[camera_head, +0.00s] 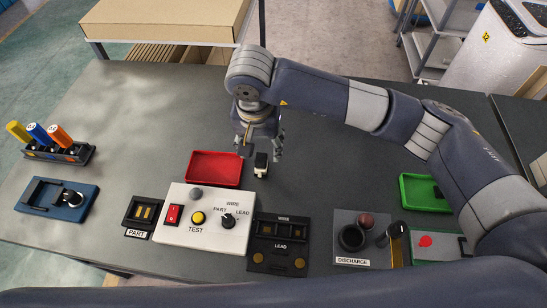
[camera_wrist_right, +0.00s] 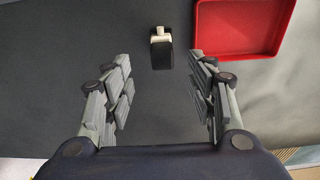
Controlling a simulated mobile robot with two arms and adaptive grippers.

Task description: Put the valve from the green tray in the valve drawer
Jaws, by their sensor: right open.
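The green tray (camera_head: 408,203) lies at the right of the table, partly hidden by my right arm. Something small and dark shows at its right side, too small to tell whether it is a valve. A small black block with a whitish part (camera_head: 261,165) stands on the table beside the red tray; it also shows in the right wrist view (camera_wrist_right: 161,52). My right gripper (camera_head: 260,152) is open and points down by this block. In the wrist view the block is ahead of the open, empty fingers (camera_wrist_right: 162,95). I see no drawer marked for valves. My left gripper is out of view.
The red tray (camera_head: 214,154) is empty, left of my right gripper. A white test box (camera_head: 180,231), a LEAD fixture (camera_head: 280,230) and a DISCHARGE unit (camera_head: 350,217) line the front. A blue fixture (camera_head: 40,208) and a holder with coloured handles (camera_head: 60,154) stand left.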

